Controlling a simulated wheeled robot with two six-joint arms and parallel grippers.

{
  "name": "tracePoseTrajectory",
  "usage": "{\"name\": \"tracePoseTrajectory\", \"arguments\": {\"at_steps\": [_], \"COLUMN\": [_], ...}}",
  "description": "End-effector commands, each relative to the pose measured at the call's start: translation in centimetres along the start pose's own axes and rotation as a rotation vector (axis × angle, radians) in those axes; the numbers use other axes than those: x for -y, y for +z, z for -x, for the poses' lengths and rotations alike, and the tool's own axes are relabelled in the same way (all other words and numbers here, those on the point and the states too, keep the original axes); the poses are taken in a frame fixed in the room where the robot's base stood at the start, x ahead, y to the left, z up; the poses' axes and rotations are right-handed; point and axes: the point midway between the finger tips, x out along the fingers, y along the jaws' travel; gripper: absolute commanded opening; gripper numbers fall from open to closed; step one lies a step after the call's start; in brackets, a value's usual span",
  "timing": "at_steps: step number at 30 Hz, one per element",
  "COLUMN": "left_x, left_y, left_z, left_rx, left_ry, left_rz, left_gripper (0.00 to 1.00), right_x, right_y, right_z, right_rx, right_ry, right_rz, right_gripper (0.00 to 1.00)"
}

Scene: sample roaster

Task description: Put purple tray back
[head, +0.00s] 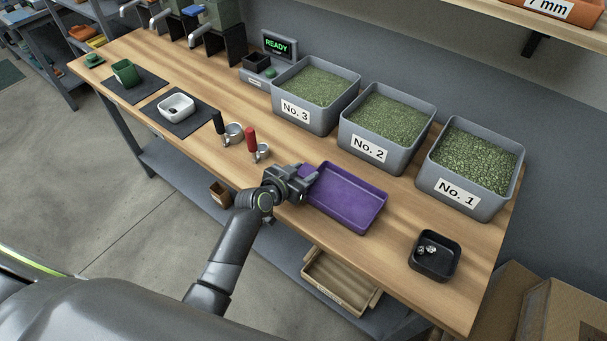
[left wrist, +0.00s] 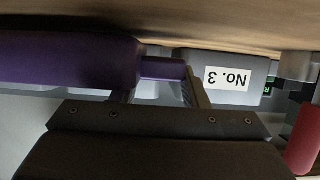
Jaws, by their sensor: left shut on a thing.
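The purple tray (head: 348,198) is on or just above the wooden workbench, in front of the No. 2 bin; I cannot tell whether it touches the bench. My left gripper (head: 306,178) is shut on the tray's left end. In the left wrist view the purple tray (left wrist: 70,58) reaches in from the left, and its narrow end part sits between the fingers of the gripper (left wrist: 160,85). That view is upside down. My right gripper is not in view.
Grey bins No. 3 (head: 315,95), No. 2 (head: 387,127) and No. 1 (head: 468,168) hold green beans behind the tray. A small black tray (head: 434,256) stands to the right. Red-handled (head: 252,145) and black-handled (head: 220,125) tools lie left. An open wooden drawer (head: 341,283) is below.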

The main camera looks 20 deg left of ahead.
Motion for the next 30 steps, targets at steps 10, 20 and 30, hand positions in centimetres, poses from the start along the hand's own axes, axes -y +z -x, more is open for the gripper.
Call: {"name": "tracePoseTrajectory", "arguments": {"at_steps": [10,20,30], "left_x": [0.00,0.01,0.03], "left_y": [0.65,0.85,0.66], "left_z": [-0.28,-0.34,-0.01], "left_rx": [-0.002,-0.001,0.000], "left_ry": [-0.001,-0.001,-0.001], "left_rz": [0.001,0.000,0.000], "left_gripper": [0.13,0.62,0.62], "right_x": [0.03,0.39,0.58], "right_y": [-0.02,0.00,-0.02], "right_z": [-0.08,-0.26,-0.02], "right_rx": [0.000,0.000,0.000], "right_ry": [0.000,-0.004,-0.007], "right_rz": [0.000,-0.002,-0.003], "right_gripper": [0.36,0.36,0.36]}}
